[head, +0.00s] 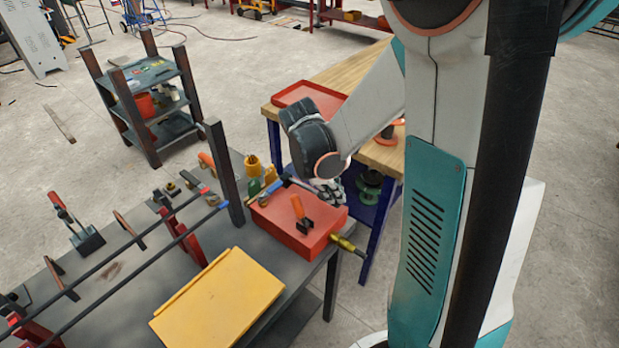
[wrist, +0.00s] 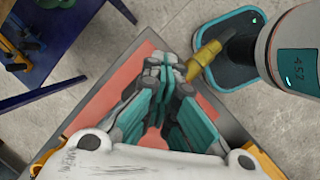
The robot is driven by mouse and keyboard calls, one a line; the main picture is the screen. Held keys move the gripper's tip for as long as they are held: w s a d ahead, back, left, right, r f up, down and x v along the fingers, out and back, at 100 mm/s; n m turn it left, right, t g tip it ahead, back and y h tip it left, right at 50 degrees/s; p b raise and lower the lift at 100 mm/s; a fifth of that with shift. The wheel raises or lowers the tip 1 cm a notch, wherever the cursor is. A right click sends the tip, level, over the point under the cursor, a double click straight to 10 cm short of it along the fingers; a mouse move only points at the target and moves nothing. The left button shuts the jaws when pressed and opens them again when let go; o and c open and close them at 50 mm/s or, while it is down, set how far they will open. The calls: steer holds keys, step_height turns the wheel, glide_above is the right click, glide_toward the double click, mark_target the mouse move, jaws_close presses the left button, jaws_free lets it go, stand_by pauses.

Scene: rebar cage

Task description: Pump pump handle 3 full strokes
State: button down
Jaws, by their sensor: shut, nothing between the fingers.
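A red box-shaped pump body (head: 282,232) sits at the right end of the dark workbench in the head view. A short orange handle (head: 298,206) on a black mount stands up, slightly tilted, from its top. A brass fitting (head: 346,244) sticks out of its right side. My gripper (head: 334,194) is over the box's far right corner, behind and right of the orange handle and apart from it. In the wrist view my gripper (wrist: 168,66) is shut and empty above the red top, with the brass fitting (wrist: 203,62) beyond it. I cannot make out the handle clearly there.
A yellow panel (head: 218,300) lies on the dark bench, left of the pump. A dark upright post (head: 225,172), long rods and clamps stand further left. Bottles (head: 256,180) are behind the pump. A wooden-topped table (head: 370,110) with a red tray (head: 308,97) stands behind.

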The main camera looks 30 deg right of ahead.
steer(key=w+a+r+p, duration=0.1)
steer(key=w+r+p, duration=0.2)
steer(key=r+p, duration=0.3)
step_height(320, 180, up, 2)
steer(key=shift+r, duration=0.25)
stand_by(0.7)
steer(key=shift+s+d+f+b, duration=0.1)
steer(key=shift+s+f+b, duration=0.25)
steer(key=shift+f+b, duration=0.25)
steer(key=shift+f, duration=0.1)
steer(key=shift+s+d+f+b, duration=0.1)
steer(key=shift+s+f+b, duration=0.25)
steer(key=shift+f, duration=0.35)
